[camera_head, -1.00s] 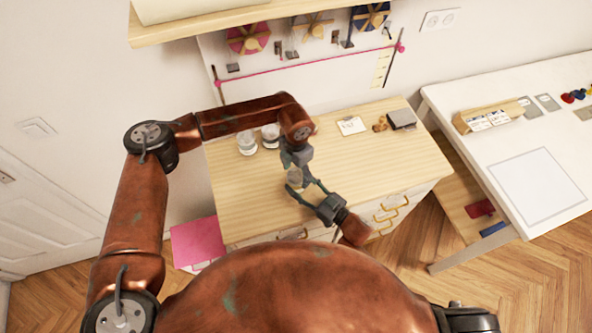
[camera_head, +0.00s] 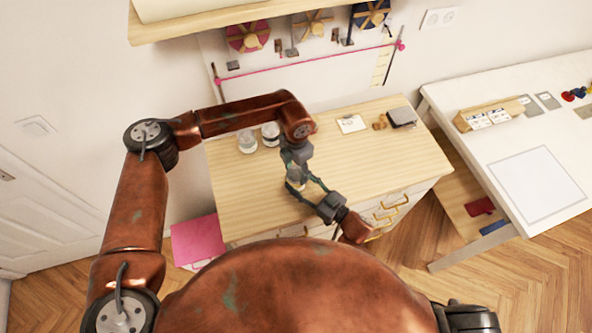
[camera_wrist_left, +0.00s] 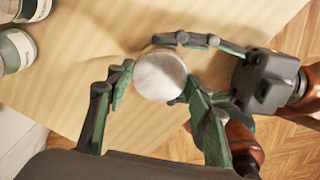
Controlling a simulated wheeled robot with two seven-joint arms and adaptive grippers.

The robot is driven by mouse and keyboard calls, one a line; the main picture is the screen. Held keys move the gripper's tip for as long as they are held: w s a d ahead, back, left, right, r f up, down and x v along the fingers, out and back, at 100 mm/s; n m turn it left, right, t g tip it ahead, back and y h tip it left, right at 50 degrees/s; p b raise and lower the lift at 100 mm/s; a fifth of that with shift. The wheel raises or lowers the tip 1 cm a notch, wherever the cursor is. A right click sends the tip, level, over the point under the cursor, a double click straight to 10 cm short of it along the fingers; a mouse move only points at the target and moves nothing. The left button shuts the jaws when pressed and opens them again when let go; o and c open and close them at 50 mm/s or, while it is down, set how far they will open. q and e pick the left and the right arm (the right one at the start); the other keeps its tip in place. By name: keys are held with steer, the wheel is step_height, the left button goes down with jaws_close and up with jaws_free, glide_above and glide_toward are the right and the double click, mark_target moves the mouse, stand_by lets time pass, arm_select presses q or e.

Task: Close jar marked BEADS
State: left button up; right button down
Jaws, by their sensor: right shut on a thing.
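A jar (camera_head: 296,184) is held above the front of the wooden desktop, gripped from the side by my right gripper (camera_head: 311,187). In the left wrist view its round whitish-grey top (camera_wrist_left: 160,75) faces the camera. The right gripper's fingers also show there, coming from the right along both sides of the jar. My left gripper (camera_head: 294,168) points down over the jar. In the left wrist view its fingers (camera_wrist_left: 158,80) stand apart on either side of the round top; whether they touch it is unclear. No label is readable.
Two other jars (camera_head: 247,142) (camera_head: 270,134) stand at the desktop's (camera_head: 235,190) back left. A white card (camera_head: 351,124), brown pieces (camera_head: 380,122) and a dark wallet-like item (camera_head: 402,117) lie back right. A white table (camera_head: 500,160) is at right.

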arm_select(q)
steer(key=o, duration=0.4)
step_height(320, 180, up, 12)
steer(key=shift+r, duration=0.1)
stand_by(0.5)
arm_select(e)
steer(key=c, duration=0.9)
jaws_free()
steer(key=v, duration=1.2)
